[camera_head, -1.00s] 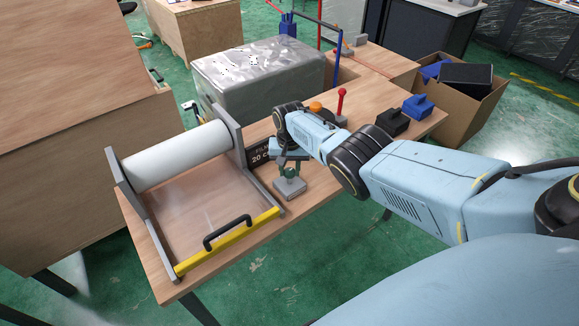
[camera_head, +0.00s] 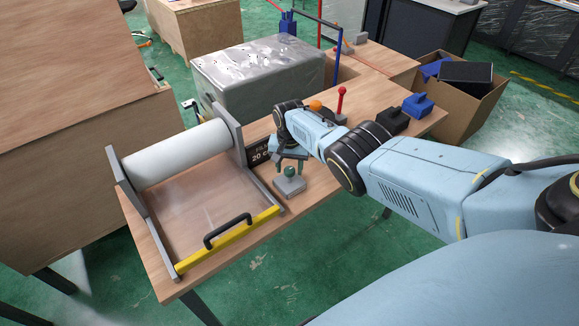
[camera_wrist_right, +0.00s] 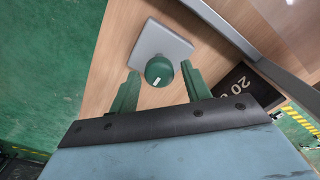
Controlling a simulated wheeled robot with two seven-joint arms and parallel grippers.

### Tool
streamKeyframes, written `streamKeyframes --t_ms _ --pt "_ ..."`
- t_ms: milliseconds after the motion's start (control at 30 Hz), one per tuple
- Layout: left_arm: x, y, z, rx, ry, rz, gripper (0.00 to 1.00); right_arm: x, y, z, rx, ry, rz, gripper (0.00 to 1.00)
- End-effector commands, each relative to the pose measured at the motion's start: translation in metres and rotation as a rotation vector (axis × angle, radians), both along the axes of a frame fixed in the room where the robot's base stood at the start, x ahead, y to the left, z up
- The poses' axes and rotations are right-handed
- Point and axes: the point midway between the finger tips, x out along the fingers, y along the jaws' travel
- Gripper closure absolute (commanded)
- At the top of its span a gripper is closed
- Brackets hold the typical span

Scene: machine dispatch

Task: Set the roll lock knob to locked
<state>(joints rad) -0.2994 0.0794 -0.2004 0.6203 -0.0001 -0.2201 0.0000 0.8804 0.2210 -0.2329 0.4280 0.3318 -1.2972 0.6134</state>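The roll lock knob (camera_head: 290,171) is a round green knob on a square grey base (camera_head: 290,187) at the front edge of the table, right of the film roll frame. In the right wrist view the knob (camera_wrist_right: 159,69) shows a short white mark on its face, pointing toward the lower part of the picture. My right gripper (camera_head: 291,161) is open and empty at the knob. In the right wrist view its two green fingers (camera_wrist_right: 160,82) stand apart on either side of the knob, with visible gaps. My left gripper is not in view.
A white film roll (camera_head: 177,155) lies in a grey frame with a yellow bar and black handle (camera_head: 227,231). A black label block (camera_head: 259,153) stands beside the knob base. A red-topped lever (camera_head: 341,101) and black and blue blocks (camera_head: 418,106) stand farther right.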

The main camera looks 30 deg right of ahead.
Motion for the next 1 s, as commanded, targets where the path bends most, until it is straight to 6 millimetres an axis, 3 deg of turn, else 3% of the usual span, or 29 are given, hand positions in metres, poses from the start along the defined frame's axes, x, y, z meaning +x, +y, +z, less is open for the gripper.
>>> streamKeyframes --t_ms 433,733,1000 --pt "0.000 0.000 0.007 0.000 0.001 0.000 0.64 -0.001 0.000 0.007 0.001 0.002 0.001 0.46" --pt "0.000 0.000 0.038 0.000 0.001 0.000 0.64 -0.001 0.000 0.061 -0.001 -0.001 0.002 0.46" --pt "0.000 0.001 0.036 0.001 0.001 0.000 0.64 0.000 0.000 0.100 -0.001 -0.001 0.001 0.46"
